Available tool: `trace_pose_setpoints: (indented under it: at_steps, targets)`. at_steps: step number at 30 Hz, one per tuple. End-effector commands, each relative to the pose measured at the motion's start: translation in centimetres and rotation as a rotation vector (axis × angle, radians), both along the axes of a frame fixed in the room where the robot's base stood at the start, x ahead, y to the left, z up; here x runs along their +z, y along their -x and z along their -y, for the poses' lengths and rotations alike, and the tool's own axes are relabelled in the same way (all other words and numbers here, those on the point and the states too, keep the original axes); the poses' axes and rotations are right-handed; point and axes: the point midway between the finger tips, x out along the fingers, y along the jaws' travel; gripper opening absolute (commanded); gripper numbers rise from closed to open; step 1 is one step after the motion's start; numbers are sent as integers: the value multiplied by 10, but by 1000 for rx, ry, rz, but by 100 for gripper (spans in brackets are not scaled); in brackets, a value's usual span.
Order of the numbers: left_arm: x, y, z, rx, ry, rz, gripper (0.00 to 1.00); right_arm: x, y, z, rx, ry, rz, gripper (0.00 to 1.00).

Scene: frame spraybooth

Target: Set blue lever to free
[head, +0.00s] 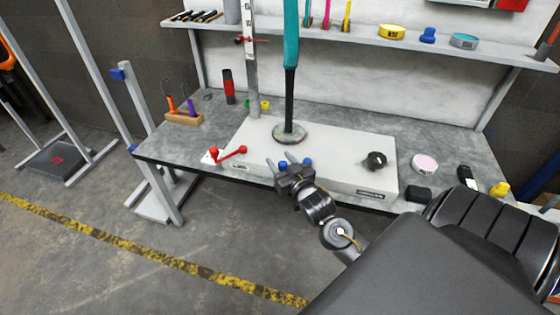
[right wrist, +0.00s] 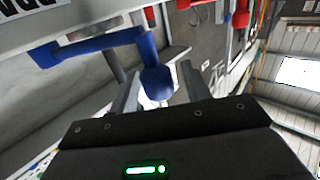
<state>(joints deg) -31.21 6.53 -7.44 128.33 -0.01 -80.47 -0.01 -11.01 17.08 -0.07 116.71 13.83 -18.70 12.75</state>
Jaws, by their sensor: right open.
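The blue lever (head: 283,165) is at the front edge of the pale box (head: 345,150) on the bench, partly hidden by my right gripper. In the right wrist view the blue lever (right wrist: 90,44) is a bar running across to a rounded blue knob (right wrist: 157,82). My right gripper (head: 294,161) is open at the lever, coming from the front. In the right wrist view its fingers (right wrist: 160,88) stand on either side of the knob; contact cannot be told. My left gripper is not in view.
A red lever (head: 228,153) is on the box's left side. A black dial (head: 376,160) is at its right. A teal-and-black post (head: 290,80) rises from a round base on the box. A pink-topped disc (head: 424,164) lies on the bench. Floor in front is clear.

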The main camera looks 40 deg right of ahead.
Motion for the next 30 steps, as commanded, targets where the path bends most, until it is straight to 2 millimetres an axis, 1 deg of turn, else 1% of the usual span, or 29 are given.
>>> trace_pose_setpoints:
  at_steps: [3,11,14,22,23,30]
  targets:
    - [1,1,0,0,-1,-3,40,0,-6,1,0,0,1,48]
    - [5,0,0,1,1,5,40,0,-7,1,0,1,0,48]
    - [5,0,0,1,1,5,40,0,-7,1,1,1,0,37]
    - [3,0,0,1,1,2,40,0,-7,1,1,1,0,2]
    - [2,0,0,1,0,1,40,0,-7,1,1,1,0,0]
    - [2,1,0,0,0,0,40,0,-7,0,8,1,0,0]
